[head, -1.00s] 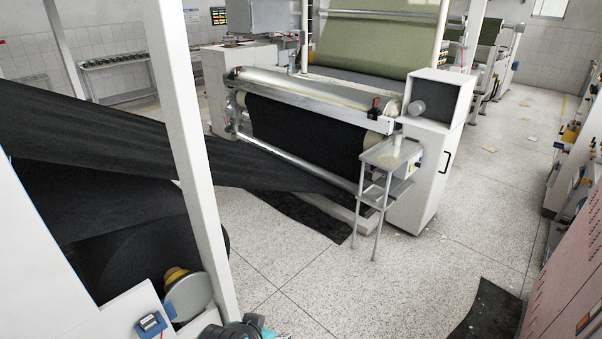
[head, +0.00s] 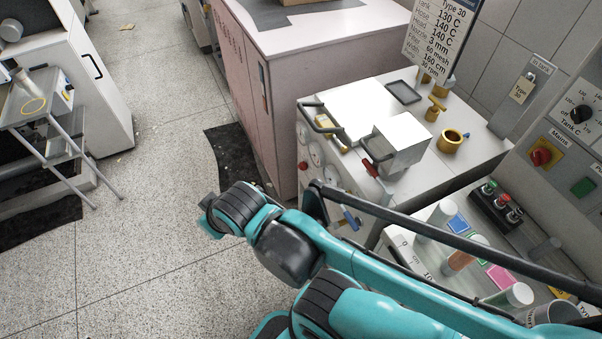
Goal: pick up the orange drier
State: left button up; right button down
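The likely orange drier is a short tube with orange-brown contents (head: 462,259). It stands among other tubes on the counter at the lower right of the head view, behind my teal and black arm. Its label is too small to read, so I cannot be sure what it is. My arm comes in from the bottom right and crosses in front of the counter. I can make out no fingertips of either gripper.
Pale tubes stand beside it (head: 440,216). A pink card (head: 499,277) and a blue card (head: 458,224) lie near. A white machine top holds a metal box (head: 402,141) and a brass cup (head: 452,141). A pink cabinet (head: 290,90) stands behind.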

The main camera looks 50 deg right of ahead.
aim_at(459, 261)
jog(key=k+j+z, duration=0.1)
jog(key=z, duration=3.35)
jog(key=l, duration=0.1)
